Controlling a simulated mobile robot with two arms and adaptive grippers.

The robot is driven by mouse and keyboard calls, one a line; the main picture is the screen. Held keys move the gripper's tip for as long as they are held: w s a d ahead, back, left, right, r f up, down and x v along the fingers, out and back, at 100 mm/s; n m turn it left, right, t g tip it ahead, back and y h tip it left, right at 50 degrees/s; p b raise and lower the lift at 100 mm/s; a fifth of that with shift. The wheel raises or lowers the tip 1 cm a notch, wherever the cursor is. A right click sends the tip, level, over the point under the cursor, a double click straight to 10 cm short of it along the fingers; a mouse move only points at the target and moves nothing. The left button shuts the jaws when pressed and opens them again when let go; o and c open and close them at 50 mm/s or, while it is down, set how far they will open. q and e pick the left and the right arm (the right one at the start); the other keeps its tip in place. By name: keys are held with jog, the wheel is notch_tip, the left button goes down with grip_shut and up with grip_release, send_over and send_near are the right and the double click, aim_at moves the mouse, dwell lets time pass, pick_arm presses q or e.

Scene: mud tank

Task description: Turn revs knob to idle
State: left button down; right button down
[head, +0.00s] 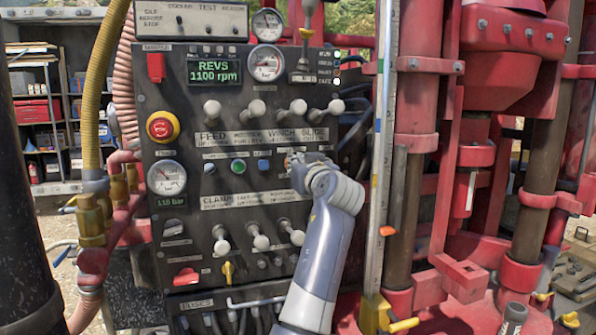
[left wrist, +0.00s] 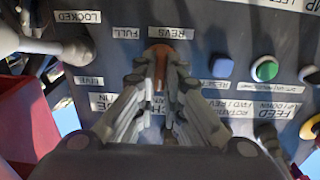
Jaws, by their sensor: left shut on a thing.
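The revs knob (left wrist: 161,50) is a round orange-brown knob under an upside-down REVS label in the left wrist view, with a FULL label beside it. My left gripper (left wrist: 158,75) is shut on it, with a finger on each side. In the head view my left gripper (head: 303,162) reaches the panel's right middle and hides most of the knob. Which way the knob points cannot be told. The green display (head: 214,71) reads REVS 1100 rpm. My right gripper is not in view.
The dark control panel (head: 180,95) carries several grey levers, a red stop button (head: 162,127) and gauges. A blue button (left wrist: 222,66) and a green button (left wrist: 265,68) sit beside the knob. Red drill machinery (head: 480,200) stands close on the right.

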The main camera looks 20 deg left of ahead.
pick_arm(q)
jog(key=shift+f, duration=0.25)
jog(key=c, duration=1.8)
grip_release()
jog(key=shift+o, duration=0.5)
jog(key=shift+w+a, duration=0.15)
jog(key=shift+r, duration=0.1)
jog(key=shift+r, duration=0.1)
